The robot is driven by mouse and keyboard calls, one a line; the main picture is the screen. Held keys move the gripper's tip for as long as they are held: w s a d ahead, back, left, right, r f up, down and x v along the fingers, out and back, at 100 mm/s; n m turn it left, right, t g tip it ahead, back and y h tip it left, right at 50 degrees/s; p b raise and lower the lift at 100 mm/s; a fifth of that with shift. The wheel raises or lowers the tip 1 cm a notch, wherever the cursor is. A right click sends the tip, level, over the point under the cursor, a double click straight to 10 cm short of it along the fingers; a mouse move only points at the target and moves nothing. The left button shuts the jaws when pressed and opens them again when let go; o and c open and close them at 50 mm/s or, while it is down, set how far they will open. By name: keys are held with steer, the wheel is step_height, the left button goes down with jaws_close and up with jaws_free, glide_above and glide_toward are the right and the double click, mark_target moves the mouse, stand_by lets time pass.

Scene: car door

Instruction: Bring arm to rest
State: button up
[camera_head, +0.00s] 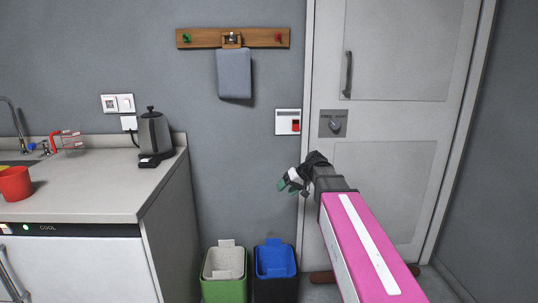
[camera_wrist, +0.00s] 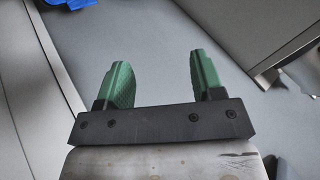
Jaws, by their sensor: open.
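My gripper (camera_head: 291,182) is at the end of my pink and white arm, which reaches up from the lower right in the head view. It hangs in the air in front of the wall and the left edge of the grey door (camera_head: 385,170). In the wrist view its two green fingers (camera_wrist: 158,85) stand wide apart with nothing between them. The fingers touch nothing that I can see. The door appears closed; it has a long handle (camera_head: 348,75) and a dark knob plate (camera_head: 333,124).
A counter (camera_head: 95,190) with a kettle (camera_head: 154,135) and a red cup (camera_head: 15,184) stands at left. A red switch (camera_head: 295,125) and a hook rack (camera_head: 200,38) are on the wall.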

steer(key=s+d+f+m+g+h, duration=0.1)
steer(key=s+d+f+h, duration=0.3)
steer(key=s+f, duration=0.6)
steer(key=s+d+f+m+g+h, duration=0.1)
steer(key=s+d+f+m+h, duration=0.2)
steer(key=s+d+f, duration=0.4)
step_height(320, 180, down, 5)
steer(key=s, duration=0.2)
steer(key=shift+s+d+f+h, duration=0.2)
steer(key=shift+s+d+h, duration=0.05)
steer(key=shift+s+h, duration=0.15)
